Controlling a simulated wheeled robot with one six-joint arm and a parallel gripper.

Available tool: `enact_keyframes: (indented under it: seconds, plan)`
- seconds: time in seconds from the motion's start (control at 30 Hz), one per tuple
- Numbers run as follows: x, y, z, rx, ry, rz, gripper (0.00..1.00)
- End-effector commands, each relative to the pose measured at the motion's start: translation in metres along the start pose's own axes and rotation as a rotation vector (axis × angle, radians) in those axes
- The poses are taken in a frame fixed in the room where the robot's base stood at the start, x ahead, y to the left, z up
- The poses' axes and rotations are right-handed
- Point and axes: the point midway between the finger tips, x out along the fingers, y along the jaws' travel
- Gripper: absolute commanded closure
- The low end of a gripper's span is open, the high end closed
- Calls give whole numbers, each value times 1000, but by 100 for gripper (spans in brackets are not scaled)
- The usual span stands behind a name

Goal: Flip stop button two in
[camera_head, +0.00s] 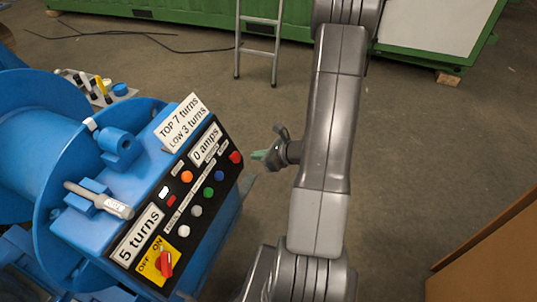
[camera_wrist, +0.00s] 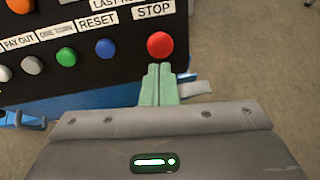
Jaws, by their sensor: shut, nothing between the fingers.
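The red stop button (camera_wrist: 160,45) sits at the right end of a row of buttons on the black panel, under a STOP label (camera_wrist: 154,12). In the head view the red button (camera_head: 236,157) is at the panel's upper right corner. My gripper (camera_wrist: 160,70) is shut and empty, its green fingertips just below the red button in the wrist view. Whether they touch it I cannot tell. In the head view my gripper (camera_head: 257,155) points left at the panel, right of the button. No label reading "two" is legible.
Blue (camera_wrist: 106,48), green (camera_wrist: 66,57) and white buttons line the panel left of the red one. A yellow OFF/ON switch plate (camera_head: 163,261) is at the panel's lower end.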

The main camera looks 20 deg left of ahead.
Motion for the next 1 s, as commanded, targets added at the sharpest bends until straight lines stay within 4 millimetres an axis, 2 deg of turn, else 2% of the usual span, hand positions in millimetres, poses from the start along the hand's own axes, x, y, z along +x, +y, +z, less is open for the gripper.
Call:
enact_keyframes:
  seconds: [0.1, 0.33, 0.5, 0.87, 1.0]
  plan:
    - [26, 1, 0, -1, 0, 5, 100]
    - [58, 1, 0, -1, 0, 2, 100]
    - [66, 0, 0, 0, 0, 0, 100]
    - [68, 0, 0, 0, 0, 0, 100]
    - [77, 1, -2, -3, 0, 1, 100]
